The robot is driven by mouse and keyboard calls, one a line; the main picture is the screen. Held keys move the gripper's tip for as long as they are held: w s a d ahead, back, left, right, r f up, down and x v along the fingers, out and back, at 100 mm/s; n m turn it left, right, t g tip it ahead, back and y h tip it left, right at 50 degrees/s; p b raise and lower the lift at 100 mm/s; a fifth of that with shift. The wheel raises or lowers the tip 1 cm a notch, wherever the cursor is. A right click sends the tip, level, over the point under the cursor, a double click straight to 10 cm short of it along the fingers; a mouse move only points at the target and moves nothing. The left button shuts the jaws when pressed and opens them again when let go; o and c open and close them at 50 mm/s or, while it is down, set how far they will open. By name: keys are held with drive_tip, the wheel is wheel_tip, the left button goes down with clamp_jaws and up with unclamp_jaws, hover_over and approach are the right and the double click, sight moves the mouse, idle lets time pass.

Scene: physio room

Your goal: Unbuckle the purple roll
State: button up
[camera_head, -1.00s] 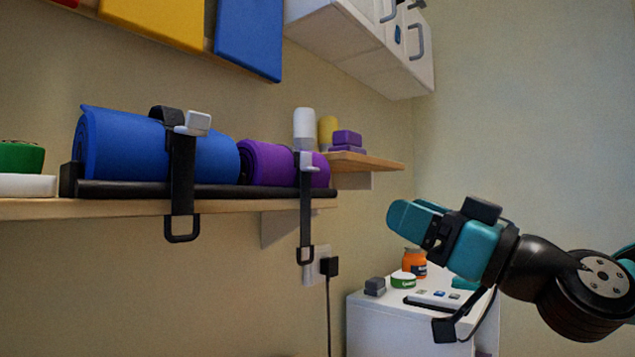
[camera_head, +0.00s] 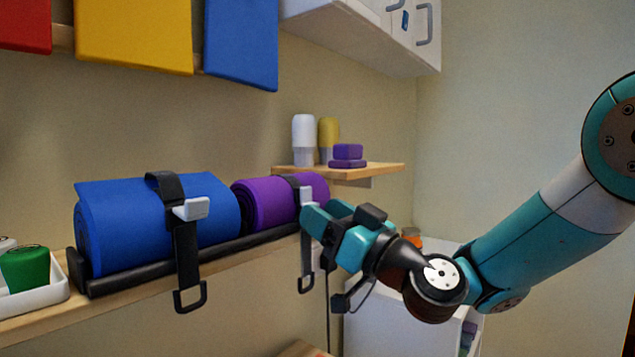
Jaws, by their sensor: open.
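The purple roll (camera_head: 268,203) lies on a black rack on the wooden shelf, to the right of the blue roll (camera_head: 130,230). A black strap (camera_head: 307,262) runs over the purple roll and hangs down below the shelf with a loop at its end. Its light grey buckle (camera_head: 306,196) sits on the roll's front right and is partly hidden by my gripper. My gripper (camera_head: 308,218) is open, its teal fingers pointing left close to the buckle; I cannot tell whether they touch it. The blue roll has its own black strap and grey buckle (camera_head: 191,208).
A small shelf (camera_head: 385,168) behind holds two bottles (camera_head: 303,140) and purple blocks (camera_head: 347,152). A white cabinet (camera_head: 375,320) stands below right. A white tray (camera_head: 40,302) with a green roll (camera_head: 25,268) sits at the left. Coloured panels hang above.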

sight(310, 197)
drive_tip(key=shift+p+x, duration=0.4)
drive_tip(key=shift+x, duration=0.7)
drive_tip(key=c, duration=0.9)
drive_tip(key=shift+r+p, duration=0.15)
drive_tip(key=shift+p, duration=0.15)
